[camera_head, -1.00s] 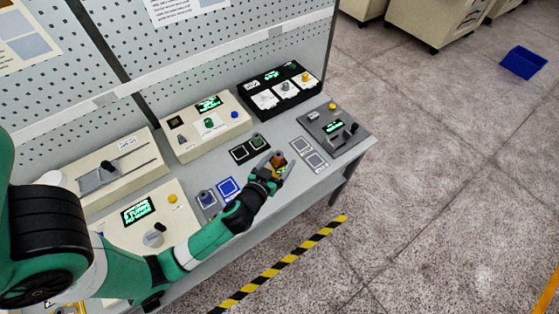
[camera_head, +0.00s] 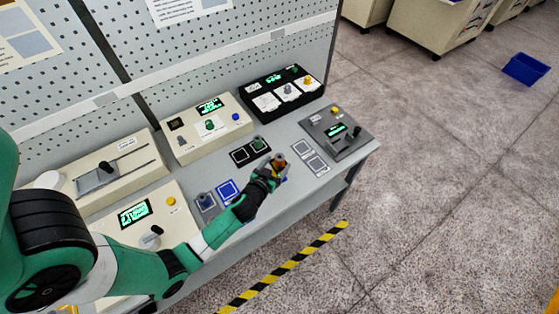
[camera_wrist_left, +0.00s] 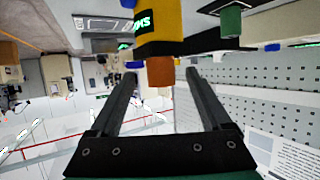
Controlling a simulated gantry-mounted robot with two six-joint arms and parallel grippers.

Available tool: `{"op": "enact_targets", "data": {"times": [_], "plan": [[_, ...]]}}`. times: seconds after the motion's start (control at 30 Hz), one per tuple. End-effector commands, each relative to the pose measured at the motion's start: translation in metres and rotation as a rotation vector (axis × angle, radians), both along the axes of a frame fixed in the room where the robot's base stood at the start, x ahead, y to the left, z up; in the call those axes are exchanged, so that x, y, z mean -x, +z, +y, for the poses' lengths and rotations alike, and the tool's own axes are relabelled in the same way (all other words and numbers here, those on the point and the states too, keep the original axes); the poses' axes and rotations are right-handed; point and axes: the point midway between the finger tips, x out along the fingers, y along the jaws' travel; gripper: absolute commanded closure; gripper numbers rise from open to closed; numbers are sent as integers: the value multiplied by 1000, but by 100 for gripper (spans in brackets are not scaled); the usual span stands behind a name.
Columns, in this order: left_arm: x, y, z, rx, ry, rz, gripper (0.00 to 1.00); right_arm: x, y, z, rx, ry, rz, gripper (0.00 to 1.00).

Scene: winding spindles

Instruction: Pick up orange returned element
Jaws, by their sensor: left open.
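A small orange element (camera_head: 278,161) is at the tip of my left gripper (camera_head: 272,170), over the front right part of the bench. The left wrist view shows an orange cylindrical end (camera_wrist_left: 160,72) below a yellow body (camera_wrist_left: 172,25). It lies between and just beyond the two dark fingertips. My left gripper (camera_wrist_left: 162,85) is open, with a gap between its fingers. I cannot tell whether a finger touches the element. In the head view the fingers partly hide it. My right gripper is not in view.
Blue and grey square pads (camera_head: 228,190) lie left of the gripper, and black-framed pads (camera_head: 250,150) behind it. A grey console (camera_head: 335,130), a black box (camera_head: 283,92) and a cream box (camera_head: 207,128) stand around. The bench's front edge is close by.

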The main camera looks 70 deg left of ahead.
Motion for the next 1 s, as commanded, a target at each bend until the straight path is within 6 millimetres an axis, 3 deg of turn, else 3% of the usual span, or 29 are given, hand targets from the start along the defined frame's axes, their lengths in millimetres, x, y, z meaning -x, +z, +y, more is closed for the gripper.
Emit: {"op": "enact_targets", "data": {"times": [0.2,0.47,0.9,1.0], "plan": [[-22,-12,23,-1,2,0,19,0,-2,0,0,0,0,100],[-25,-12,25,-1,1,0,19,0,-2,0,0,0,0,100],[-25,-12,24,-1,1,0,98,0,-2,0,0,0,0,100],[-25,-12,24,-1,1,0,100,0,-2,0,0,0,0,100]]}}
